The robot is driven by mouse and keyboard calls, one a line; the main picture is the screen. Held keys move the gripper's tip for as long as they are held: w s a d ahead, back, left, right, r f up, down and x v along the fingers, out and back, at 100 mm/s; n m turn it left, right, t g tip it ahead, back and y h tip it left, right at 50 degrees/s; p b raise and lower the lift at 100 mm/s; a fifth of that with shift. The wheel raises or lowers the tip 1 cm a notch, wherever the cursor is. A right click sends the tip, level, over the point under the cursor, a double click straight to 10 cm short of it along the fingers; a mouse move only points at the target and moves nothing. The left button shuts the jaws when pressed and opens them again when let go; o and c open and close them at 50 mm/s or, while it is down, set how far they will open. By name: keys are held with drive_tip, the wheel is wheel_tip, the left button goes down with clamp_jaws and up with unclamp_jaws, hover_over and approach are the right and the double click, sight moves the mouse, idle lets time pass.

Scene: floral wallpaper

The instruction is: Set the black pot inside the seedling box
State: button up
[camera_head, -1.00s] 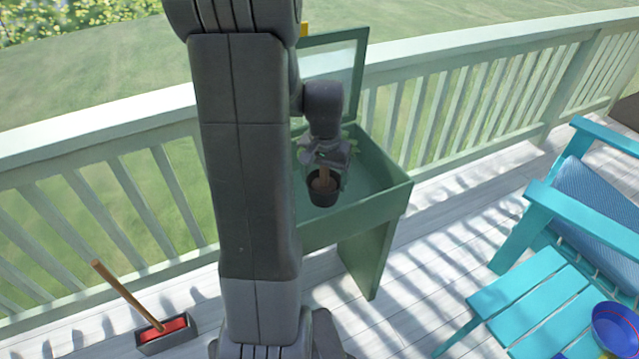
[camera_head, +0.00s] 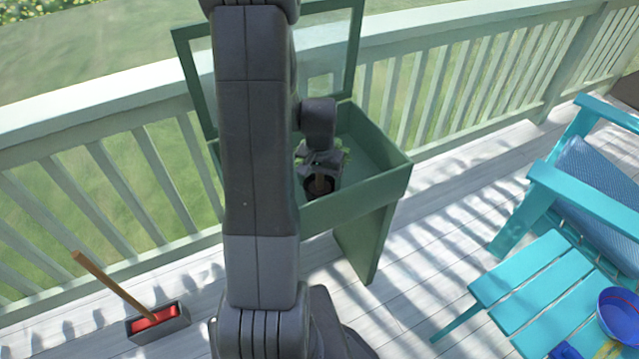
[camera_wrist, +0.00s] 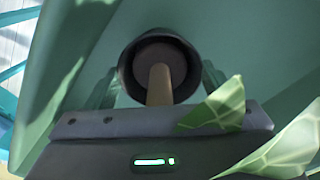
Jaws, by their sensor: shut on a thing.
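The black pot (camera_head: 320,188) is round and holds brown soil with a brown stem and green leaves. In the wrist view the pot (camera_wrist: 127,75) is in front of my gripper, with the stem (camera_wrist: 159,85) and leaves (camera_wrist: 228,103) rising toward the camera. My gripper (camera_head: 321,172) is shut on the pot. The green seedling box (camera_head: 385,184) stands on legs with its framed lid raised. The pot is over the box near its front wall; I cannot tell whether it touches the floor of the box. My arm hides the box's left part.
A pale green railing (camera_head: 480,85) runs behind the box. A turquoise chair (camera_head: 545,280) is at the right, with a blue bowl (camera_head: 622,318) on it. A grey tray with red inside (camera_head: 160,322) and a wooden handle (camera_head: 112,284) is at lower left.

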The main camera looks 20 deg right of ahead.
drive_tip(key=shift+f, duration=0.35)
drive_tip(key=shift+f, duration=0.1)
drive_tip(key=shift+f, duration=0.15)
drive_tip(key=o, duration=1)
drive_tip(key=shift+o, duration=0.2)
drive_tip(key=shift+r, duration=0.2)
wheel_tip(320, 180, up, 12)
drive_tip(key=shift+r+p, duration=0.1)
drive_tip(key=shift+p, duration=0.8)
